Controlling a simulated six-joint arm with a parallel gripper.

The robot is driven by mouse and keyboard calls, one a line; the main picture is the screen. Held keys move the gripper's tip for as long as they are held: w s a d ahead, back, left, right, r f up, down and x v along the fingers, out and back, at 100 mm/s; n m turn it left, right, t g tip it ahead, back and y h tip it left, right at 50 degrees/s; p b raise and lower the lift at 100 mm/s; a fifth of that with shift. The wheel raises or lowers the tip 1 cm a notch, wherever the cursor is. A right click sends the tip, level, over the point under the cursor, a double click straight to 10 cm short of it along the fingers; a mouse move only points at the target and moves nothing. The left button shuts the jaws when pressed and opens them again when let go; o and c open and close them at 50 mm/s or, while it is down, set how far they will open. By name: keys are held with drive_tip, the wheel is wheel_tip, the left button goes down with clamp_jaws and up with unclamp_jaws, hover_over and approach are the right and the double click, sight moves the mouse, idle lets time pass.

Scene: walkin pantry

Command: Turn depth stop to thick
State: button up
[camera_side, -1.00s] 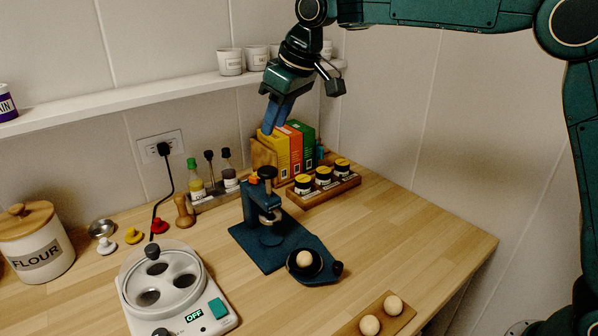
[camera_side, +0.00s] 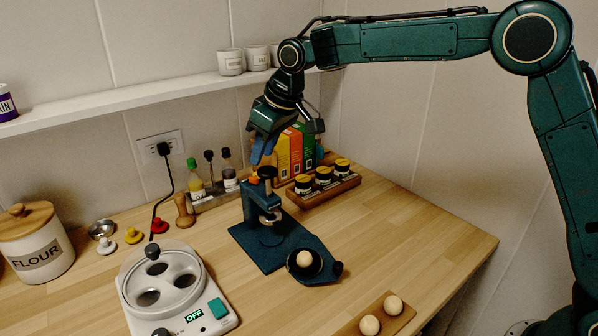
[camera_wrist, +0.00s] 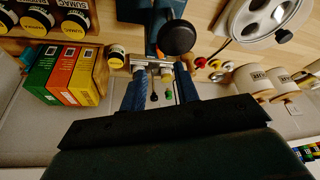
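The blue press (camera_side: 259,217) stands upright on the counter, with a round black knob (camera_side: 267,172) on top. A small orange piece (camera_side: 253,181), perhaps the depth stop, sits at the top of the press beside the knob; its setting is not readable. It also shows in the wrist view (camera_wrist: 160,53), partly hidden. My gripper (camera_side: 261,162) points down just above and behind the press head. In the wrist view its two blue fingers (camera_wrist: 162,80) are apart, with nothing seen held between them. I cannot tell whether a fingertip touches the press.
Spice boxes (camera_side: 296,150) and a wooden rack of jars (camera_side: 323,181) stand close behind and right. Bottles (camera_side: 196,178) stand behind left. A white cooker (camera_side: 172,290) is front left. The right counter is mostly clear.

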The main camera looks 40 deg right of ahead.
sight(254, 177)
drive_tip(key=shift+x, duration=3.25)
clamp_jaws()
